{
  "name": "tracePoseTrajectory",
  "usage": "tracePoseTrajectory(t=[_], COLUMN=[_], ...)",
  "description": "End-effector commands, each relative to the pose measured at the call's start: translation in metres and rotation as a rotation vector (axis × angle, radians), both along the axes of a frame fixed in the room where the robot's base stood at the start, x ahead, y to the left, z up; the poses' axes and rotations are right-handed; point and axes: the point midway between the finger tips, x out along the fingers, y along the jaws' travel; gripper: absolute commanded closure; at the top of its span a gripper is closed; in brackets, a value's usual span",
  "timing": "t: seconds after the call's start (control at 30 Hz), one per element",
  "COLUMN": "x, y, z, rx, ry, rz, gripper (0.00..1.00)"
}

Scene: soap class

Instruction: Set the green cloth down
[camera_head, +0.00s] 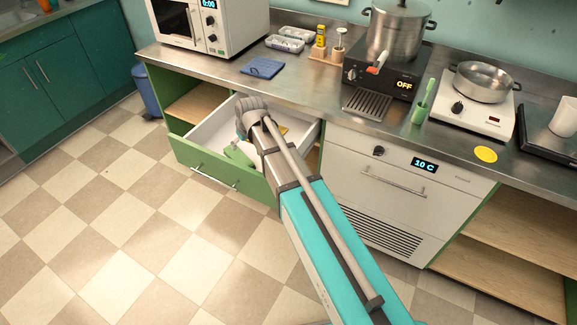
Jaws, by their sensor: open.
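A light green piece (239,154), which looks like the green cloth, lies in the open drawer (211,166), partly hidden by my arm. Its full outline cannot be made out. My gripper (242,128) is at the end of my arm, over the drawer and just above the green piece. It is open; its fingertips are mostly hidden by my wrist, and no cloth shows hanging from it.
A folded blue cloth (263,68) lies on the counter (300,92) behind the drawer. A yellow item (283,129) shows in the drawer. A stove with a pot (397,30) and a green holder (420,112) stand to the right.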

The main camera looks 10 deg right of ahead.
Motion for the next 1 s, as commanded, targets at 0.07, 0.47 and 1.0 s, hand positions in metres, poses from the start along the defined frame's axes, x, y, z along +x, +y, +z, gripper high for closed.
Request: tracePoseTrajectory(t=[0.07,0.47,1.0], x=[-0.01,-0.13,-0.206], y=[-0.012,-0.137,-0.195], z=[-0.001,-0.011,-0.013], rx=[-0.005,-0.061,-0.099], ry=[0.014,0.232,0.371], rz=[-0.02,-0.309,-0.503], gripper=[0.0,0.0,0.0])
